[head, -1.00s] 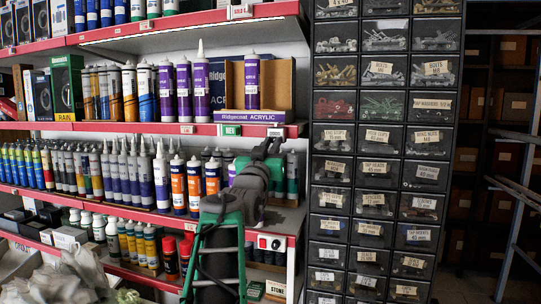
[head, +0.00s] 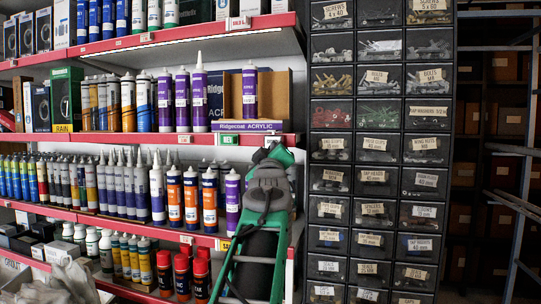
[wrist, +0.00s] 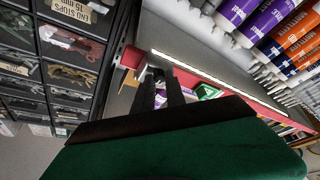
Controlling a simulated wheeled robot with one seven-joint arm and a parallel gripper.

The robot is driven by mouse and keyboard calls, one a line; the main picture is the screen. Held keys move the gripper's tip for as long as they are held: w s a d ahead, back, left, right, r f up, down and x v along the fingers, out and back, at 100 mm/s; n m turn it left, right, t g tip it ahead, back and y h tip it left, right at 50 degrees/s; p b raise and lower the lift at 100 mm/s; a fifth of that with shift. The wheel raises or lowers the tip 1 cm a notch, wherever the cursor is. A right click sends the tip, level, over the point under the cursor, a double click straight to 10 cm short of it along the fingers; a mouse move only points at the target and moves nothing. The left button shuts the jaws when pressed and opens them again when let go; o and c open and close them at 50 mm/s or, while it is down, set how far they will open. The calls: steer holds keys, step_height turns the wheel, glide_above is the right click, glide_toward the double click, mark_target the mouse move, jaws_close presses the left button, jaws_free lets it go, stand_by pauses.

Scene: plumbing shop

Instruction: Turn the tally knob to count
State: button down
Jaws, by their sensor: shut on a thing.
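My gripper (wrist: 162,82) shows in the wrist view as two dark fingers beyond its green body. The fingers are close together at the red shelf edge and shut on the tally knob, which they and the gripper body hide. In the head view my green and grey arm stands in front of the right end of the middle red shelf edge and covers the place of the knob and its white panel. The knob's pointer and markings are not visible, so I cannot tell its setting.
Purple and orange cartridges (head: 191,200) stand left of my arm. Red-capped cans (head: 182,275) are on the shelf below. A black drawer cabinet (head: 382,146) stands close on the right. A purple-labelled box (head: 246,126) sits on the shelf above.

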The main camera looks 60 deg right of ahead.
stand_by(0.3)
steer(key=c, duration=1.4)
jaws_free()
steer(key=shift+o, duration=0.2)
steer(key=b+v, duration=0.2)
steer(key=v, duration=0.5)
steer(key=shift+s+a, duration=0.2)
steer(key=shift+a, duration=0.1)
steer(key=shift+f, duration=0.1)
